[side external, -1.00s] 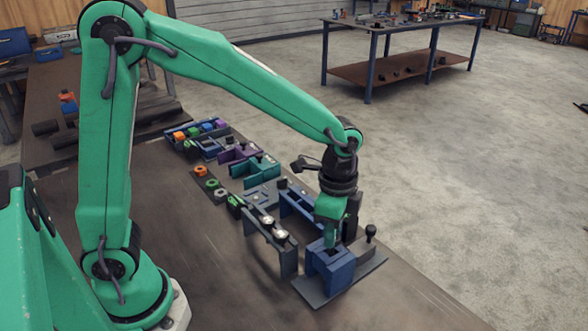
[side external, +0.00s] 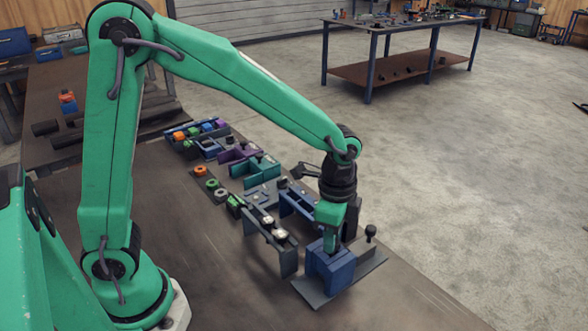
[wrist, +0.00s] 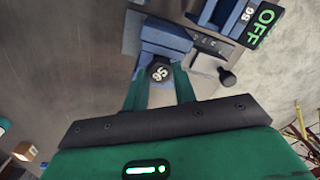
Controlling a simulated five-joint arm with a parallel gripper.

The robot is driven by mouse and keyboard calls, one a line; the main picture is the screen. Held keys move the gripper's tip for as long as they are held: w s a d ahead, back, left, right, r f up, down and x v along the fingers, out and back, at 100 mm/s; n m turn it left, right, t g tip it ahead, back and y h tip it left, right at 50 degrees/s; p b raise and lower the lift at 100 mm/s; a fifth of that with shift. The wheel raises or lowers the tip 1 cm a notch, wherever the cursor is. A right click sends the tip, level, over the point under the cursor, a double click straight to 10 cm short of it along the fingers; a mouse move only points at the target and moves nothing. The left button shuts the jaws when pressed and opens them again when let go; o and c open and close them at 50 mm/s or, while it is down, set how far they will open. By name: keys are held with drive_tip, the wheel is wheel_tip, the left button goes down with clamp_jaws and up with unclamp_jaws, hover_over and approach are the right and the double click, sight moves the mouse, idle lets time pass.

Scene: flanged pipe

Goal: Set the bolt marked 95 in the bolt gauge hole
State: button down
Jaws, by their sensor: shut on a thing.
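My gripper (side external: 330,240) points down over the blue gauge block (side external: 331,270), with its fingertips at the block's top. In the wrist view my gripper (wrist: 160,86) is shut on the bolt marked 95 (wrist: 159,73), whose dark head shows between the two green fingers. The bolt is at the near edge of the blue gauge block (wrist: 164,38). Its shank and the gauge hole are hidden, so I cannot tell how deep the bolt sits.
The block stands on a grey base plate (side external: 312,295) with a black knob (side external: 371,232) at its right. A dark rack (side external: 268,238) with pale-topped bolts stands to the left. Bare table lies in front.

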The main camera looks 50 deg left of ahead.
drive_tip(key=shift+f, duration=0.45)
idle(0.4)
drive_tip(key=c, duration=0.7)
unclamp_jaws()
drive_tip(key=shift+o, duration=0.2)
drive_tip(key=shift+r, duration=0.1)
drive_tip(key=shift+r, duration=3.45)
drive_tip(key=shift+a, duration=0.1)
